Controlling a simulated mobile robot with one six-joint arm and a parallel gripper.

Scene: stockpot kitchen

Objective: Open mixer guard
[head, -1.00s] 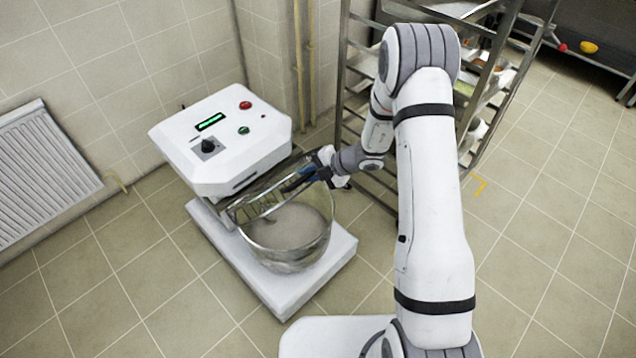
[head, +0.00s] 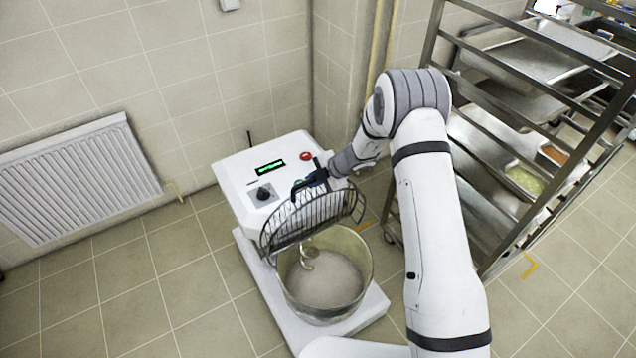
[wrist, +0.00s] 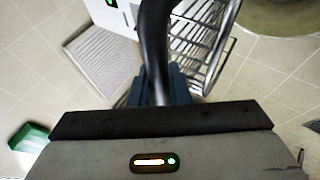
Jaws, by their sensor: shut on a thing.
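The white mixer (head: 236,180) stands on its base with a green display and knobs on top. Its wire guard (head: 318,213) is swung up in front of the mixer head, above the bowl's rim. The metal bowl (head: 357,262) below it holds a pale mass, and the mixing hook shows above that mass. My gripper (head: 316,178) is at the guard's upper edge, shut on its dark handle. In the wrist view the handle (wrist: 155,50) runs up from between the fingers, and the guard's wires (wrist: 203,45) are beyond it. The fingertips are mostly hidden there.
A metal rack (head: 480,170) with trays and food stands close on the right, behind my arm. A radiator (head: 75,180) is on the wall at left. A green object (wrist: 30,137) shows in the wrist view. The tiled floor left of the mixer is clear.

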